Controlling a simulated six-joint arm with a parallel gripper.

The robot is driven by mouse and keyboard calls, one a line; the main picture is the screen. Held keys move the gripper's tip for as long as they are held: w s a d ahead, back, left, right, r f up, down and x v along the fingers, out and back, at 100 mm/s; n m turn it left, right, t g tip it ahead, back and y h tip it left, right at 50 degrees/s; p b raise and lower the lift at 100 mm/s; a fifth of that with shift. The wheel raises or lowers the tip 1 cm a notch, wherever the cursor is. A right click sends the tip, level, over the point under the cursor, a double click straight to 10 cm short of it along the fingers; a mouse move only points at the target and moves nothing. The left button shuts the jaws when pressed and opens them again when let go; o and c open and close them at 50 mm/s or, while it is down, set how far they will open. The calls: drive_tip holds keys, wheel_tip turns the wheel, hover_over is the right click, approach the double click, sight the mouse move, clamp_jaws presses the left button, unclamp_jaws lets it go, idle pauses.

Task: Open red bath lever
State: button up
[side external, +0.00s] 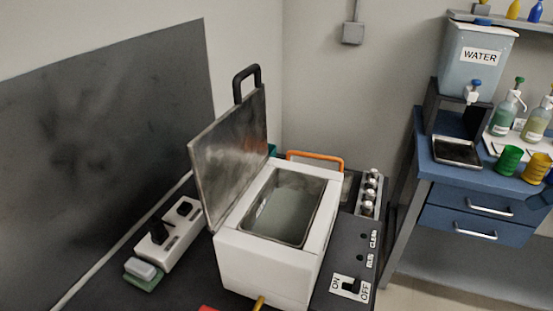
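A white bath (265,265) stands on the dark bench with its metal lid (230,155) raised, showing a metal basin (262,232) with greyish contents. A small red piece (208,308) shows at the bottom edge, left of the bath's front; it is mostly cut off, and I cannot tell whether it is the red lever. A yellow-orange piece (259,303) sticks out at the bath's front base, also cut by the edge. I cannot make out my gripper in this view.
A control panel (350,262) with an ON/OFF switch is right of the bath. A power strip (167,238) and a green and white sponge (143,272) lie to the left. An orange handle (316,157) rises behind. A blue cabinet (470,215) with a water tank (476,60) stands at right.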

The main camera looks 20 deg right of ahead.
drive_tip(key=shift+w+r, duration=0.1)
clamp_jaws()
drive_tip(key=w+a+r+m+g, duration=0.1)
drive_tip(key=w+a+r, duration=0.15)
drive_tip(key=w, duration=0.45)
drive_tip(key=w+a+r+m, duration=0.2)
drive_tip(key=w+a, duration=0.1)
drive_tip(key=w, duration=0.3)
drive_tip(key=w+a+f+m+g+h, duration=0.1)
drive_tip(key=w+a+f, duration=0.3)
drive_tip(key=a, duration=0.5)
drive_tip(key=w+a+f+m+g, duration=0.1)
drive_tip(key=w+a+m, duration=0.1)
drive_tip(key=w+a, duration=0.6)
drive_tip(key=s+a+f+m, duration=0.1)
drive_tip(key=s+a+f, duration=0.2)
drive_tip(key=a+f, duration=0.4)
drive_tip(key=s+a+f+m+h, duration=0.1)
drive_tip(key=s+a+f+m, duration=0.1)
drive_tip(key=a+f, duration=0.6)
drive_tip(key=a, duration=0.7)
drive_tip(key=shift+s+a+h, duration=0.2)
drive_tip(key=shift+s+h, duration=0.1)
drive_tip(key=shift+s, duration=0.1)
